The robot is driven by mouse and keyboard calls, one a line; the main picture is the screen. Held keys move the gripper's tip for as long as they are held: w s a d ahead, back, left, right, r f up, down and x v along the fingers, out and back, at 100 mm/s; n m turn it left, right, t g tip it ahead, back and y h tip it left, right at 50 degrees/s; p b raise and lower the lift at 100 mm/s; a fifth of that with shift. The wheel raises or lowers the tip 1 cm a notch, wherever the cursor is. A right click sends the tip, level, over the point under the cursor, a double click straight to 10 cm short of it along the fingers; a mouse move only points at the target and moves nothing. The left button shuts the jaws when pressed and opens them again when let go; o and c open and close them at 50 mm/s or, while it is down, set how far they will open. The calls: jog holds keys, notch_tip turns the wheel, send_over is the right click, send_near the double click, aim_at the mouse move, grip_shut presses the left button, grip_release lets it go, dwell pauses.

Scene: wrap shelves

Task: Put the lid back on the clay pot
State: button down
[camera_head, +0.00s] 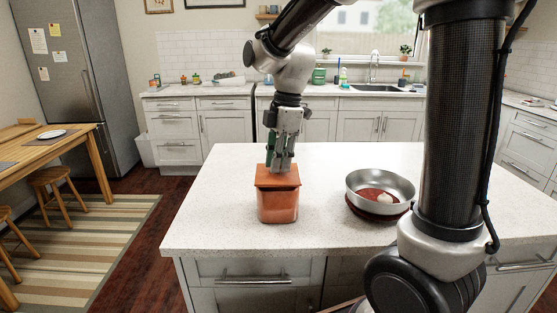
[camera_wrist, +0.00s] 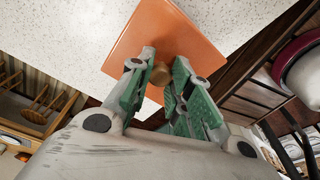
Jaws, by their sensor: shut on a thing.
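The clay pot (camera_head: 278,207) is a square orange-brown vessel standing on the white island counter. Its flat square lid (camera_head: 270,178) is at the pot's top, with a dark line between the two. I cannot tell whether the lid rests fully on the rim. My gripper (camera_head: 281,163) points down above the lid. In the wrist view, the green-padded fingers of my gripper (camera_wrist: 158,85) are on either side of the lid's round brown knob (camera_wrist: 160,73), shut on it. The orange lid (camera_wrist: 170,35) hides the pot's opening there.
A metal pan (camera_head: 360,181) with a small whitish thing inside stands right of the pot on something dark red. The counter (camera_head: 215,205) left of the pot is clear. A wooden table (camera_head: 60,150) with stools stands at the far left.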

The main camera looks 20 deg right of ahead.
jog(key=shift+f, duration=0.5)
dwell(0.9)
jog(key=c, duration=1.2)
grip_release()
jog(key=shift+c, duration=0.2)
jog(key=o, duration=0.5)
jog(key=shift+r, duration=0.1)
jog(key=shift+r, duration=3.4)
